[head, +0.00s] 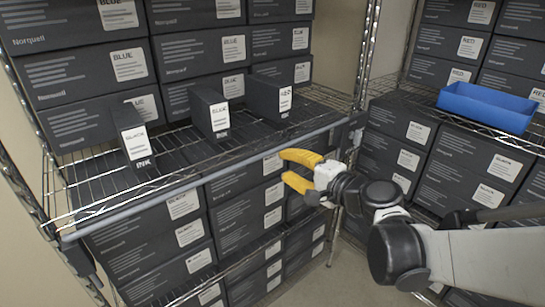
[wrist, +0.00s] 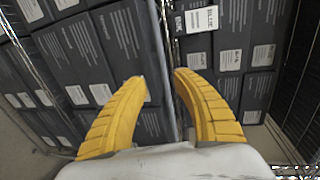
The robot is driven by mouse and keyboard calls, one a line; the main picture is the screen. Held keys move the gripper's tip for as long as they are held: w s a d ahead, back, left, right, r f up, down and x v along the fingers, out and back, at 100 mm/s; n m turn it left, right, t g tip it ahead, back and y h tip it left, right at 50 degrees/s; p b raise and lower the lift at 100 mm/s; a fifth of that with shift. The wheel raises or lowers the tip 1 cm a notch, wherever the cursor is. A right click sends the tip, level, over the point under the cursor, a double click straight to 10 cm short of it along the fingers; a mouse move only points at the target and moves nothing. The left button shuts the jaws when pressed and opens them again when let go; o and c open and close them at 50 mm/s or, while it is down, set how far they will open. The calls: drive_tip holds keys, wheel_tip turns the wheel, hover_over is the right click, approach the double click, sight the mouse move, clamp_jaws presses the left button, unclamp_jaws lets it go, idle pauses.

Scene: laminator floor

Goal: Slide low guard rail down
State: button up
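The guard rail (head: 150,200) is a long grey bar along the front edge of the left rack's wire shelf. In the wrist view the rail (wrist: 166,60) runs upright in the picture, between my two fingers. My gripper (head: 283,166) has yellow fingers, spread open and empty. In the head view its fingertips are close to the rail's right part, just below it. In the wrist view the fingertips (wrist: 159,77) lie on either side of the bar with gaps. I cannot tell how far the rail reaches between them.
Three narrow dark boxes, one of them (head: 210,110), stand on the wire shelf behind the rail. Stacked dark boxes (head: 245,210) fill the level below. A blue bin (head: 487,107) sits on the right rack. Bare floor (head: 345,280) shows at the bottom.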

drive_tip(key=v, duration=0.3)
drive_tip(key=s+d+f+n+g+h, duration=0.2)
drive_tip(key=s+d+n+h, duration=0.1)
drive_tip(key=s, duration=0.3)
drive_tip(key=s+d+f+n+g+h, duration=0.2)
drive_tip(key=s+f+n+h, duration=0.1)
drive_tip(key=s, duration=0.3)
drive_tip(key=s+d+f+n+g+h, duration=0.2)
drive_tip(key=s+d+f+n, duration=0.1)
drive_tip(key=s+n, duration=0.2)
drive_tip(key=shift+s+d+h, duration=0.35)
drive_tip(key=shift+s+h, duration=0.05)
drive_tip(key=shift+s, duration=0.7)
drive_tip(key=shift+f, duration=0.1)
